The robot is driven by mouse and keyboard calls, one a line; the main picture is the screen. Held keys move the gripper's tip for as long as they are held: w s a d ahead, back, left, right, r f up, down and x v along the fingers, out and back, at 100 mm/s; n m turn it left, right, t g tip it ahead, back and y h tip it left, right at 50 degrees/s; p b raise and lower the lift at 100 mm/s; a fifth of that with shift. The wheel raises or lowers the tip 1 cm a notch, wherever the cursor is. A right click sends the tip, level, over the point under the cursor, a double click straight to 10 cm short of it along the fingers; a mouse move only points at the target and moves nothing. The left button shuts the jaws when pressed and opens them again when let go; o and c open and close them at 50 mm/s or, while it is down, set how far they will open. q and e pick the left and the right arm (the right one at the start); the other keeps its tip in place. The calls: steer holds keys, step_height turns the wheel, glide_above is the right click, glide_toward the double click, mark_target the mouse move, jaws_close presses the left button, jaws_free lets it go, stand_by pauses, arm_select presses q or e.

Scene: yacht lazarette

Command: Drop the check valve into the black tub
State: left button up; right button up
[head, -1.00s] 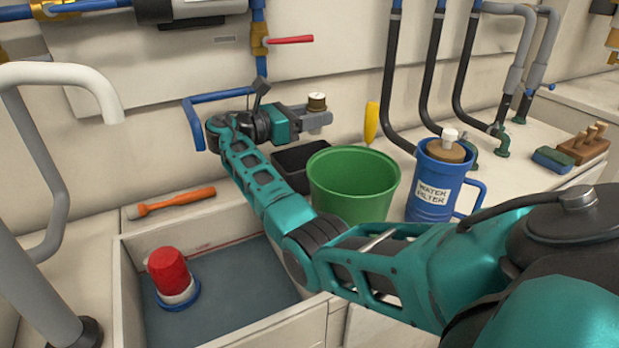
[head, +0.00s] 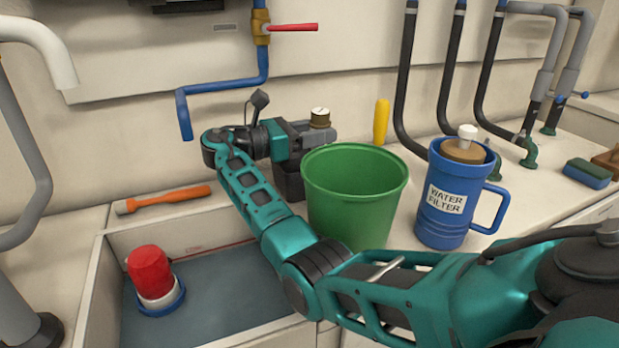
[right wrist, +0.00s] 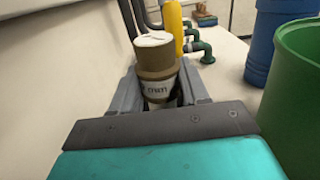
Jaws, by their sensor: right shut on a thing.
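The check valve (head: 320,118) is a small brown-bronze cylinder with a pale top. My right gripper (head: 318,131) is shut on it and holds it upright at the back, near the wall. In the right wrist view the valve (right wrist: 157,62) stands between the two grey fingers, with a pale label on its side. The black tub (head: 288,183) is behind the green bucket, below my gripper. Most of it is hidden by the bucket and my arm, so its inside does not show. My left gripper is not in view.
The green bucket (head: 353,195) stands just in front of the gripper. A blue water filter jug (head: 445,205) and a yellow object (head: 381,122) are to the right. A blue pipe (head: 225,85) hangs at the left, above a sink (head: 230,300) holding a red-topped item (head: 150,272).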

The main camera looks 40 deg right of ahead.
steer(key=o, duration=1.4)
steer(key=shift+c, duration=0.2)
steer(key=p+v, duration=0.1)
steer(key=v, duration=0.6)
steer(key=shift+a, duration=0.25)
steer(key=shift+r, duration=0.1)
